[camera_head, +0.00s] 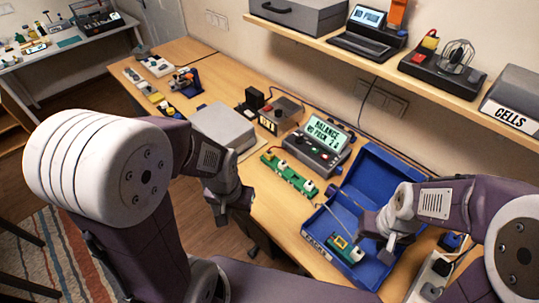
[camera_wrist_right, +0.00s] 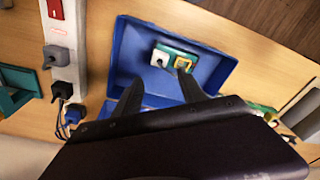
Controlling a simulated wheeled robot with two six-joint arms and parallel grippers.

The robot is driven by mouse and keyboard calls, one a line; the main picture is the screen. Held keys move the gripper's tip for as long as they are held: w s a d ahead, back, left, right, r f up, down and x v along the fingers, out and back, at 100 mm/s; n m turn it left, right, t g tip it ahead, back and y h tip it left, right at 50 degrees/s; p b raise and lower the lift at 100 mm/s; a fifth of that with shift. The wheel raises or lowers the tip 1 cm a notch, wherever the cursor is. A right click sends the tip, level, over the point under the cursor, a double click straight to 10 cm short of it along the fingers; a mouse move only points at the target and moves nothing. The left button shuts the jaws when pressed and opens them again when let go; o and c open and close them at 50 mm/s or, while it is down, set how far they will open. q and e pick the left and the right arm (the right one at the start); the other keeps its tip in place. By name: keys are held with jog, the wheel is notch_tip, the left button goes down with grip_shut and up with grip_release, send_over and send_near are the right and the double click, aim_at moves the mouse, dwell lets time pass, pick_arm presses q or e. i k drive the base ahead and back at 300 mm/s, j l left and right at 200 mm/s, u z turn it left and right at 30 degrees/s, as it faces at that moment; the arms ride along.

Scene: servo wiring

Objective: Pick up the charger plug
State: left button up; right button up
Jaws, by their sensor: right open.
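Plugs sit in a white power strip (camera_wrist_right: 65,35) at the left of the right wrist view: a grey one (camera_wrist_right: 56,56) and a black one (camera_wrist_right: 62,90). I cannot tell for certain which is the charger plug. The strip also shows at the lower right of the head view (camera_head: 424,282), partly behind my right arm. My right gripper (camera_wrist_right: 160,88) is open and empty above the blue box (camera_wrist_right: 122,50), to the right of the plugs. My left gripper (camera_head: 229,204) hangs over the table's front edge, apart from the plugs; its jaw opening is unclear.
A green board (camera_head: 345,249) with white and yellow parts lies in the blue box. Another green board (camera_head: 288,174) lies left of the box, before a tester with a lit screen (camera_head: 322,140). A shelf (camera_head: 375,70) overhangs the table's back.

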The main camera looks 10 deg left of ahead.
aim_at(271, 156)
jog(key=j, duration=1.15)
jog(key=i+j, duration=0.3)
jog(key=j, duration=0.2)
jog(key=i+j, duration=0.35)
jog(key=j, duration=0.1)
